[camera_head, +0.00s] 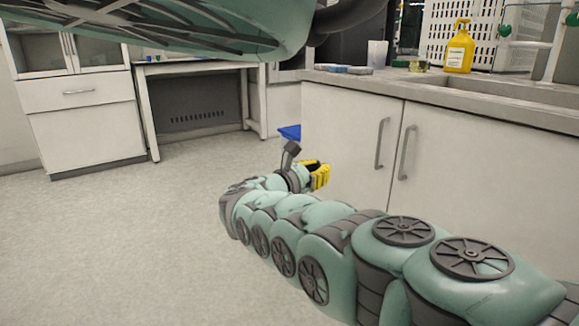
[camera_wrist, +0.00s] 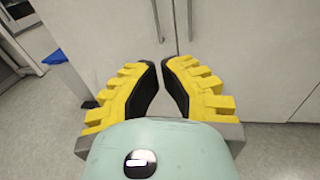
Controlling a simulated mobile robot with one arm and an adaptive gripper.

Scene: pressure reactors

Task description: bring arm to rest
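My gripper (camera_head: 317,175) is at the end of my green arm, low above the floor and beside the white sink cabinet. In the wrist view my gripper (camera_wrist: 161,72) shows two yellow ridged fingers with black pads. Their tips lean toward each other with a narrow gap between them, and nothing is in the gap. My arm reaches from the lower right toward the middle of the head view. The fingers point at the white cabinet doors (camera_wrist: 240,40); how far away the doors are I cannot tell.
The sink cabinet (camera_head: 345,135) stands right of my gripper, with a yellow spray bottle (camera_head: 459,50) and a white cup (camera_head: 377,54) on its counter. A blue object (camera_head: 290,132) is behind my gripper. Open floor (camera_head: 120,240) lies to the left. A drawer cabinet (camera_head: 85,125) stands far left.

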